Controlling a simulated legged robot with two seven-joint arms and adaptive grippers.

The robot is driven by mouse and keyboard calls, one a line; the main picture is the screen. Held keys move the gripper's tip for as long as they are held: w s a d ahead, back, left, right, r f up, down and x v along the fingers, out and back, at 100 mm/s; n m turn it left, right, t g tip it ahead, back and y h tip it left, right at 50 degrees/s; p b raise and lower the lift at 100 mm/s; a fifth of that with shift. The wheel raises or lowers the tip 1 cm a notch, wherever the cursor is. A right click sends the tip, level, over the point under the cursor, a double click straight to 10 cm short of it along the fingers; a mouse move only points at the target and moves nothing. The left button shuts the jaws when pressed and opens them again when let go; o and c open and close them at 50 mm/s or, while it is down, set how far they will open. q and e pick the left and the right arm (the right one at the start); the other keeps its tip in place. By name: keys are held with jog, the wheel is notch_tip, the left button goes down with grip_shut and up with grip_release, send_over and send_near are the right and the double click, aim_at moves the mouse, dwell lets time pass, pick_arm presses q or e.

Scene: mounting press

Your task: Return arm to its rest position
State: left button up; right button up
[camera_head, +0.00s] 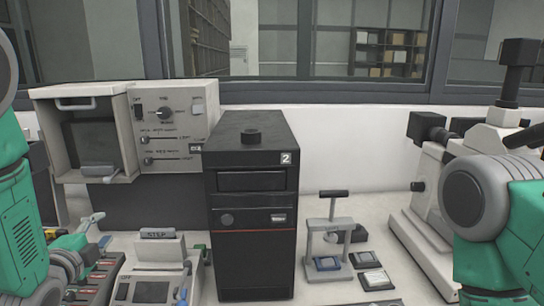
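My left arm comes in at the left edge, green with grey joints. Its gripper (68,262) is low at the left, beside a rack of small parts, and its fingers cannot be made out clearly. My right arm shows at the right edge, a green link with a large grey joint, in front of the microscope. My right gripper is outside the picture. A small grey hand press (329,240) with a black T-handle stands on the bench right of the middle, apart from both arms.
A tall black unit marked 2 (252,215) stands mid-bench. A cream control box (165,125) is behind it at left. A small device (155,268) and a parts rack (98,275) are at front left. Small blocks (377,279) lie beside the press. A microscope (425,195) stands at right.

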pick_arm(q)
jog(key=s+f+n, duration=0.1)
jog(key=f, duration=0.1)
jog(key=f+g, duration=0.1)
jog(key=f, duration=0.2)
jog(key=s+f+n+g, duration=0.1)
jog(key=f, duration=0.1)
jog(key=shift+s+d+f+n, duration=0.15)
jog(key=shift+s+d+n, duration=0.15)
jog(key=shift+s+d, duration=0.05)
jog(key=s+d+f+n+g, duration=0.3)
jog(key=s+f+n+g, duration=0.25)
jog(key=s+f, duration=0.75)
jog(key=s+d+f+n+g, duration=0.2)
jog(key=s+f+n+g, duration=0.1)
jog(key=s, duration=0.5)
jog(key=s+d+f+n+g+h, duration=0.1)
jog(key=s+f+n+g, duration=0.25)
jog(key=s, duration=0.45)
jog(key=s+d+f+n+g, duration=0.2)
jog(key=s+f+g, duration=0.15)
jog(key=s, duration=0.45)
jog(key=w+d+f+m+t+b, duration=0.1)
jog(key=w+f+b, duration=0.2)
jog(key=f+b, duration=0.6)
jog(key=shift+w+b, duration=0.35)
jog(key=shift+b, duration=0.05)
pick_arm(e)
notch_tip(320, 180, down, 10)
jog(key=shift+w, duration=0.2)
